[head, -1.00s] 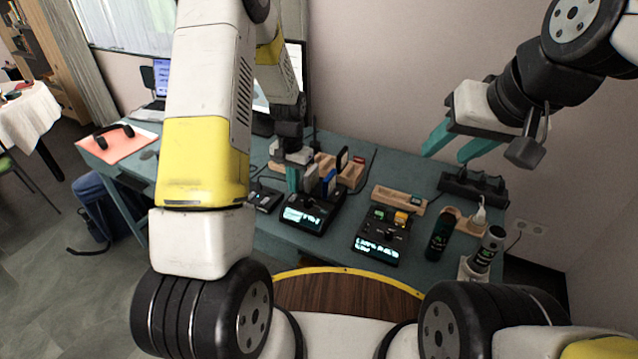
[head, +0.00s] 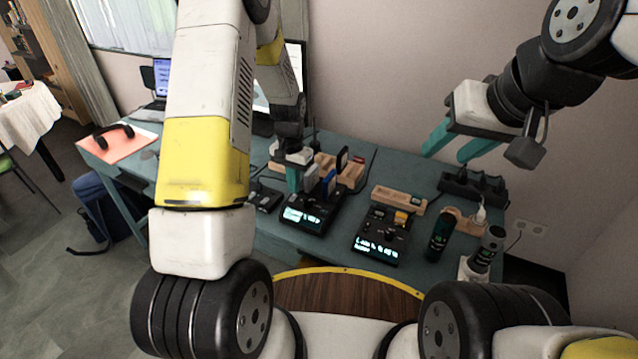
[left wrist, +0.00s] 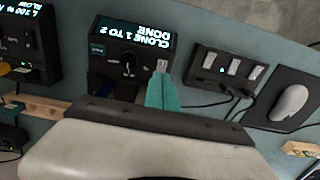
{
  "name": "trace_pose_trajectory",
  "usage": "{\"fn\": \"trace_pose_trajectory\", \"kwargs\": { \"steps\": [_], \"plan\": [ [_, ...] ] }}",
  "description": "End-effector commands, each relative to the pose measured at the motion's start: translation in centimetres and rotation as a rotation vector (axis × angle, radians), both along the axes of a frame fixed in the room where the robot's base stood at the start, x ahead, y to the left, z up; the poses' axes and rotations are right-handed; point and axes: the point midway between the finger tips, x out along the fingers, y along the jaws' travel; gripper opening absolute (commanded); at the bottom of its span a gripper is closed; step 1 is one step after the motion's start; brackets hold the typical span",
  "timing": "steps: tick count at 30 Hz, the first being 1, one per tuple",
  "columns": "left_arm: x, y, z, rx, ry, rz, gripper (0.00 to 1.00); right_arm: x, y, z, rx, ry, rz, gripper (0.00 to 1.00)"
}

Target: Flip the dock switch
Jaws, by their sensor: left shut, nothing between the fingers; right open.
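The dock (head: 308,217) is a black box with a lit display, standing on the teal table. In the left wrist view the dock (left wrist: 112,55) shows upside down, its display reading "CLONE 1 TO 2 DONE". It has a round black knob (left wrist: 127,64) and a small light switch-like piece (left wrist: 163,66). My left gripper (head: 293,180) is shut and empty. In the left wrist view its teal fingertips (left wrist: 162,80) are right beside the light piece; I cannot tell if they touch. My right gripper (head: 455,148) is open and empty, above the table's right side.
A second black device with a display (head: 378,240) stands right of the dock. A switched power strip (left wrist: 228,70) and a mouse (left wrist: 291,103) lie on the dock's other side. Upright cards (head: 328,182) stand in the dock. A bottle (head: 439,235) stands at the right.

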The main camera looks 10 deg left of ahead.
Motion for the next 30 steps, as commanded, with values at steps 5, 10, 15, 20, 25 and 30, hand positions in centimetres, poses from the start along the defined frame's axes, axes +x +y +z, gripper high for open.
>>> {"fn": "trace_pose_trajectory", "kwargs": {
  "steps": [5,10,15,20,25,30],
  "plan": [
    [0.0,0.0,-0.3,0.000,0.000,0.000,0.00,0.0,0.0,0.0,0.000,0.000,0.000,0.45],
    [0.0,0.0,-0.5,0.000,0.000,0.000,0.00,0.0,0.0,0.0,0.000,0.000,0.000,0.45],
    [0.0,0.0,-0.8,0.000,0.001,0.000,0.00,0.0,0.0,0.0,0.000,0.000,0.000,0.45],
    [0.0,0.0,-1.1,0.000,0.001,0.000,0.00,0.0,0.0,0.0,0.000,0.000,0.000,0.45],
    [0.0,0.0,-1.3,0.000,0.001,0.000,0.00,0.0,0.0,0.0,0.000,0.000,0.000,0.45],
    [0.0,0.0,-1.6,0.000,0.001,0.000,0.00,0.0,0.0,0.0,0.000,0.000,0.000,0.45]
  ]
}}
